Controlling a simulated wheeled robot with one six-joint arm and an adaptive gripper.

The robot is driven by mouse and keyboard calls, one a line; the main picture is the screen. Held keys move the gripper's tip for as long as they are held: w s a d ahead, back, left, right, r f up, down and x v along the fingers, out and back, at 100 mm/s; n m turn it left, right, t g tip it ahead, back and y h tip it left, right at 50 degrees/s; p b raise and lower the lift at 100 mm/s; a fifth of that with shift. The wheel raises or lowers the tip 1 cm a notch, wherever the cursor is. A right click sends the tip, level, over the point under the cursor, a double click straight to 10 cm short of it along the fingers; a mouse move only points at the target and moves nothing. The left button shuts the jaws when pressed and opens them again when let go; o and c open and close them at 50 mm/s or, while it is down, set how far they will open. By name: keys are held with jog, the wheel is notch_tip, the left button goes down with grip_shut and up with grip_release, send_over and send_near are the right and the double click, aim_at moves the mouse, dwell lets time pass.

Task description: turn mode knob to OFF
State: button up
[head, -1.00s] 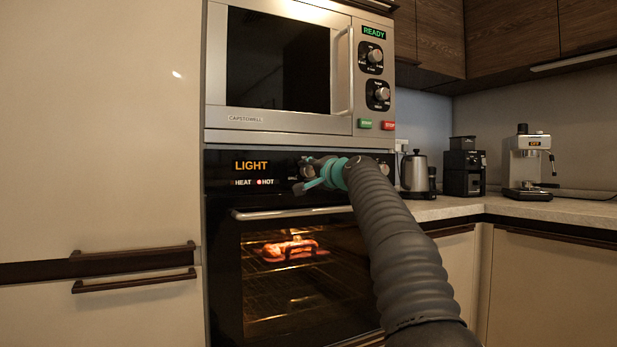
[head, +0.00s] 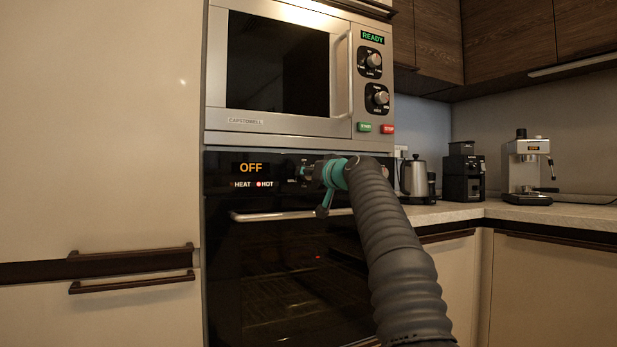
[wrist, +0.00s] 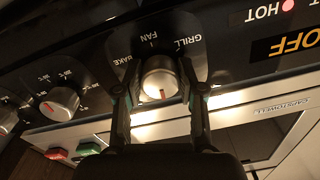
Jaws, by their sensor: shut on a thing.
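The oven's mode knob (wrist: 160,78) is a silver round knob with a red mark, on a black panel with the words GRILL, FAN and BAKE around it in the wrist view. My gripper (wrist: 160,92) has one finger on each side of the knob and is shut on it. In the head view my gripper (head: 312,172) is at the oven panel and hides most of the knob. The oven display (head: 251,168) reads OFF in orange. Below it are the HEAT and HOT labels, with the HOT light red.
A second oven knob (wrist: 60,103) with temperature marks sits beside the mode knob. The oven door handle (head: 280,215) runs just below the panel. The microwave (head: 275,75) is above. A kettle (head: 414,175), a grinder (head: 463,170) and a coffee machine (head: 527,170) stand on the right counter.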

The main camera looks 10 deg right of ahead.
jog(key=shift+f+n, duration=0.15)
jog(key=shift+n, duration=0.45)
jog(key=o, duration=1.1)
jog(key=shift+o, duration=0.2)
jog(key=shift+s, duration=0.1)
jog(key=shift+v, duration=0.85)
jog(key=v, duration=1)
jog(key=shift+d, duration=0.1)
